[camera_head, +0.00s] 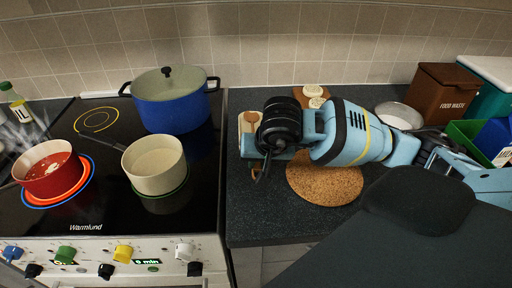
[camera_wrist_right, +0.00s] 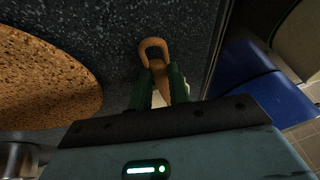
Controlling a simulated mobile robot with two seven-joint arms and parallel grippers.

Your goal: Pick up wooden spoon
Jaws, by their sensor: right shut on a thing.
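The wooden spoon (camera_wrist_right: 155,49) shows in the right wrist view as a light brown piece with a loop-shaped end, between the two green fingers of my right gripper (camera_wrist_right: 160,76). The gripper is shut on it. In the head view, my right gripper (camera_head: 263,168) reaches in from the right over the dark counter, and a small brown part of the spoon (camera_head: 255,173) shows beside its fingers. The rest of the spoon is hidden behind the gripper and wrist. I cannot tell if the spoon is clear of the counter. My left gripper is not in view.
A round cork mat (camera_head: 325,187) lies on the counter. The stove at left holds a blue pot (camera_head: 171,104), a cream saucepan (camera_head: 154,171) and a red pot (camera_head: 50,174). A brown food waste bin (camera_head: 438,92) stands at the back right, near a tiled wall.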

